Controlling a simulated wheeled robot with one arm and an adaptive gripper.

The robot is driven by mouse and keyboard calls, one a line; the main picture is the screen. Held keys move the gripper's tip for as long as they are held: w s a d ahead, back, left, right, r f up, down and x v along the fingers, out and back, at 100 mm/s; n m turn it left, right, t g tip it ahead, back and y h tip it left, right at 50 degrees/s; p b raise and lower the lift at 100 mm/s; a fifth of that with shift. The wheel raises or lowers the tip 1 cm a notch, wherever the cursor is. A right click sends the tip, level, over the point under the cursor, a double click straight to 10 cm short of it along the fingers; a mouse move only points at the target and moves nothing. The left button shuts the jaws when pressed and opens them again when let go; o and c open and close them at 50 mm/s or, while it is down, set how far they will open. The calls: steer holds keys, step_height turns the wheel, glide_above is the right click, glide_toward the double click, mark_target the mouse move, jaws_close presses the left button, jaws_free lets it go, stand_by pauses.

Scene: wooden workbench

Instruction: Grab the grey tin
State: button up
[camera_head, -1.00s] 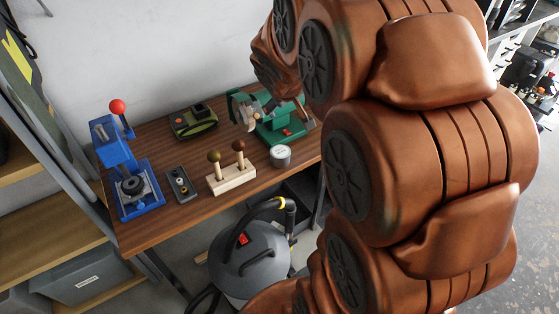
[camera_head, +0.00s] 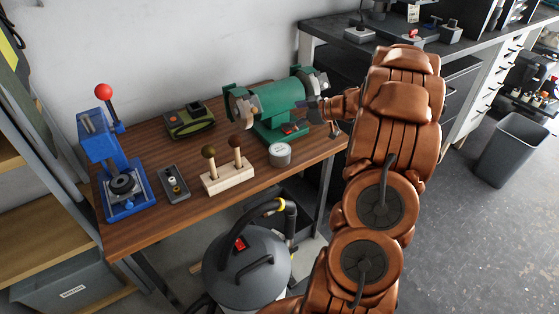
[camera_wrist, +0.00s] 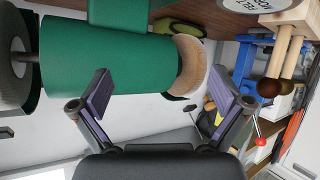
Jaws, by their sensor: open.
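The grey tin (camera_head: 280,155), a short cylinder with a pale lid, stands on the workbench (camera_head: 232,205) near its front right edge, just in front of the green bench grinder. In the wrist view, only part of the tin's printed lid (camera_wrist: 264,4) shows at the top edge, right of centre. My gripper (camera_head: 316,108) is beside the right end of the grinder, above and to the right of the tin and apart from it. In the wrist view my gripper (camera_wrist: 163,93) has its two fingers spread wide, with nothing held between them.
The green bench grinder (camera_head: 275,101) is close to my gripper and fills the upper left of the wrist view. A wooden block with two upright tools (camera_head: 229,180) stands left of the tin. A blue press (camera_head: 115,165) stands farther left. A vacuum cleaner (camera_head: 245,270) is below the bench.

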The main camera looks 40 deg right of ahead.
mark_target(288, 150)
steer(key=s+f+y, duration=0.1)
steer(key=s+f, duration=0.1)
steer(key=s, duration=0.1)
steer(key=s+a+f+g+y+b, duration=0.1)
steer(key=s+f, duration=0.1)
steer(key=s+a+f+y, duration=0.1)
steer(key=s+f+y, duration=0.1)
steer(key=s, duration=0.1)
steer(key=shift+s+f+n+g, duration=0.3)
steer(key=shift+s+f+g, duration=0.05)
steer(key=shift+g, duration=0.05)
steer(key=shift+a+f, duration=0.1)
steer(key=shift+a, duration=0.15)
steer(key=shift+x, duration=1)
steer(key=shift+w+x, duration=0.25)
steer(key=shift+x, duration=2.45)
steer(key=shift+d, duration=0.2)
steer(key=c, duration=1.2)
steer(key=shift+r, duration=0.35)
